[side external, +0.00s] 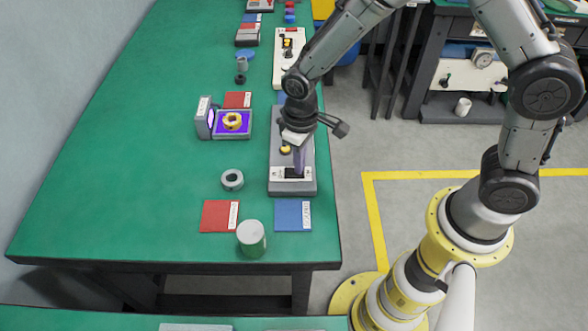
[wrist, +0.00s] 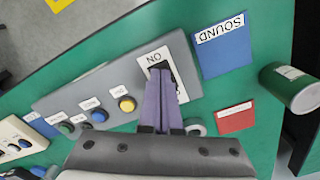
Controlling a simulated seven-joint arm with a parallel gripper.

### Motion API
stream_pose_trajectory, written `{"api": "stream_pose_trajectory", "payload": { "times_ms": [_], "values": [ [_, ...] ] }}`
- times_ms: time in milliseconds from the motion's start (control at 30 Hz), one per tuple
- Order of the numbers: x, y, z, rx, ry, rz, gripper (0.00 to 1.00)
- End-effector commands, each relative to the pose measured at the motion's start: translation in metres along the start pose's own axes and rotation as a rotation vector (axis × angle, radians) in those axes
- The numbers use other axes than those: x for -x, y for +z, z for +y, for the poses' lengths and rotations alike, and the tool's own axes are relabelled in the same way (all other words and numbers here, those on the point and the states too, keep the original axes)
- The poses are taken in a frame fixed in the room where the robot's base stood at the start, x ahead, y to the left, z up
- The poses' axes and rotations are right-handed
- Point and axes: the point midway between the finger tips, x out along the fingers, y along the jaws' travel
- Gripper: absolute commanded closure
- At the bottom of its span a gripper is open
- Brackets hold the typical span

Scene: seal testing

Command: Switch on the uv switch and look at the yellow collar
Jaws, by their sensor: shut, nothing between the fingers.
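My gripper (side external: 297,175) is shut and empty, pointing down at the near end of a grey control panel (side external: 307,186). In the wrist view its purple fingers (wrist: 160,72) are together, with the tips at the dark switch (wrist: 171,74) in a white plate marked ON. The fingers hide part of the switch; I cannot tell whether they touch it. The box's inner faces show bright purple around the collar.
A grey ring (side external: 232,180), a red card (side external: 218,215), a blue card (side external: 290,216) marked SOUND in the wrist view and a green-and-white can (side external: 251,239) stand near the front. The panel has a yellow button (wrist: 127,104). The table's left side is clear.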

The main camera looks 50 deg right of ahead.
Motion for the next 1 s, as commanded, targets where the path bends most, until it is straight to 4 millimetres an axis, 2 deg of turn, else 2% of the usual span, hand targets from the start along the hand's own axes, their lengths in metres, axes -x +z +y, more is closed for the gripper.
{"api": "stream_pose_trajectory", "payload": {
  "times_ms": [700, 1000],
  "values": [
    [0.054, -0.001, 0.000, 0.000, 0.000, 0.005, 1.00],
    [0.067, 0.000, 0.000, 0.000, 0.000, 0.001, 1.00]
  ]
}}
